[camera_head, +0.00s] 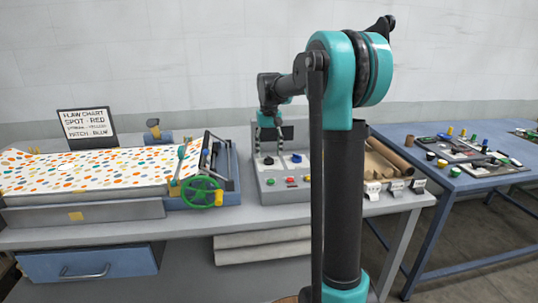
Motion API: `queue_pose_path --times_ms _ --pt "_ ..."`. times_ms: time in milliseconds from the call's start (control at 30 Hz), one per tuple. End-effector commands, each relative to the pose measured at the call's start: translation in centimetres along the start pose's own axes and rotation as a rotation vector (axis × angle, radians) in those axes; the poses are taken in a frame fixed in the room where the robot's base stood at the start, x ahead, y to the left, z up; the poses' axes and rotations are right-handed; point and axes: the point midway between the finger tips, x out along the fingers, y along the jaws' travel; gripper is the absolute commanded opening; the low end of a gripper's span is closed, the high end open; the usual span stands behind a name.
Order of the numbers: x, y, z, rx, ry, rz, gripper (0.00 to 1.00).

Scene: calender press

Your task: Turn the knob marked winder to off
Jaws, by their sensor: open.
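A grey control box (286,190) stands on the workbench in the middle of the view. A dark knob (268,160) is on its top at the left, and a blue knob (297,157) is on its top at the right. Their labels are too small to read, so I cannot tell which is marked winder or how it is set. My gripper (269,143) is open with its fingers pointing down, above the left part of the box by the dark knob. I cannot tell whether it touches the knob.
Red, green and other buttons (290,181) line the box's front. A spotted sheet (85,172) and a green handwheel (202,192) are at left, with a flaw chart (87,127) behind. Brown rolls (385,157) and small white cards (396,186) lie right. A blue table (475,182) holds several small items.

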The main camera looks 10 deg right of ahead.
Motion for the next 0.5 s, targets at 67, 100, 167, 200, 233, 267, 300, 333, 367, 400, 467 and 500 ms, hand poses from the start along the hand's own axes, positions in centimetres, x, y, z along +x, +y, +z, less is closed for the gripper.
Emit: queue_pose_path --times_ms 67,100,167,200,233,267,300,333,367,400,467,500 --pt "-1.6 0.0 0.1 0.000 0.000 0.000 0.55" --pt "-2.4 0.0 0.1 0.000 0.000 0.000 0.55" --pt "-3.7 0.0 0.0 0.000 0.000 0.000 0.55" --pt "-4.5 0.0 0.1 0.000 0.000 0.000 0.55" --pt "-5.1 0.0 0.0 0.000 0.000 0.000 0.55" --pt "-5.7 0.0 0.0 0.000 0.000 0.000 0.55" --pt "-6.5 0.0 0.0 0.000 0.000 0.000 0.55" --pt "-7.0 0.0 0.0 0.000 0.000 0.000 0.55" --pt "-7.5 0.0 0.0 0.000 0.000 0.000 0.55" --pt "-8.1 0.0 0.0 0.000 0.000 0.000 0.55" --pt "-8.8 0.0 0.0 0.000 0.000 0.000 0.55" --pt "-9.2 0.0 0.0 0.000 0.000 0.000 0.55"
